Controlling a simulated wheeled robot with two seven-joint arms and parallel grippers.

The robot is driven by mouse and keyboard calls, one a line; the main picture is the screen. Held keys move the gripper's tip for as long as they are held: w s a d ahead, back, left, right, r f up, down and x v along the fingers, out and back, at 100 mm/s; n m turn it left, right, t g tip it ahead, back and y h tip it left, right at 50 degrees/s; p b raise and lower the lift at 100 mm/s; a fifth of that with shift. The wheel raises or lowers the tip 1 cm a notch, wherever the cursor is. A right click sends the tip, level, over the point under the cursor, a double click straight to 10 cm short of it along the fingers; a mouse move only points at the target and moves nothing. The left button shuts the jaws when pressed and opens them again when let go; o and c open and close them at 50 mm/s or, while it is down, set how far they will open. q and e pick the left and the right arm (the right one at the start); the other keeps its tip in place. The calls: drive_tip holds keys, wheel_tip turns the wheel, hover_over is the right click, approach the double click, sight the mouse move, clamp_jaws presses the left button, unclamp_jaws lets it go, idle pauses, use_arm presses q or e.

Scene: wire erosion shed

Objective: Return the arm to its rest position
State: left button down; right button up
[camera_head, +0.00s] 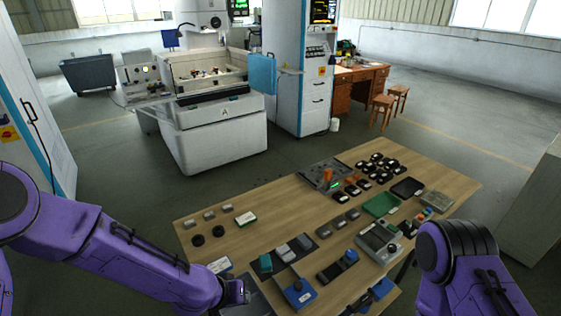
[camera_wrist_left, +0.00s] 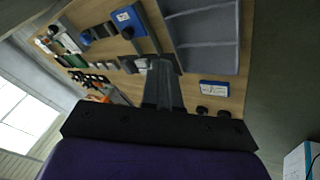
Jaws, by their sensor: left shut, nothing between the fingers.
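My left arm (camera_head: 130,258) comes in from the left in the head view, purple, with its wrist end low over the table's front left corner. The fingers of my left gripper (camera_wrist_left: 163,82) show in the left wrist view as a narrow grey pair pressed together, with nothing held. They point over the wooden table (camera_wrist_left: 215,100). Whether they touch anything cannot be told. My right arm (camera_head: 465,265) shows as a purple link at the lower right of the head view. Its gripper is out of view.
The table (camera_head: 280,205) carries several small parts, a green tray (camera_head: 382,204), a grey device (camera_head: 378,243) and blue-based items (camera_head: 299,294). A grey compartment tray (camera_wrist_left: 207,42) lies beside my left fingers. A white machine (camera_head: 215,140) stands behind, with open floor around it.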

use_arm(q)
drive_tip(key=s+a+f+n+t+y+b, duration=0.1)
drive_tip(key=s+a+f+n+y+b, duration=0.2)
drive_tip(key=s+a+f, duration=0.4)
drive_tip(key=s+a+f+n+y+b, duration=0.25)
drive_tip(key=a+f+b, duration=0.2)
drive_tip(key=f, duration=0.55)
drive_tip(key=s+a+f+g+y+b, duration=0.1)
drive_tip(key=s+a+f+b, duration=0.2)
drive_tip(key=s, duration=0.4)
drive_tip(key=s+a+f+g+y+b, duration=0.1)
drive_tip(key=s+a+f+b, duration=0.2)
drive_tip(key=s+a+f, duration=0.3)
wheel_tip(320, 180, down, 2)
drive_tip(key=shift+s+f+n, duration=0.2)
drive_tip(key=shift+s+n, duration=0.15)
drive_tip(key=shift+s, duration=0.75)
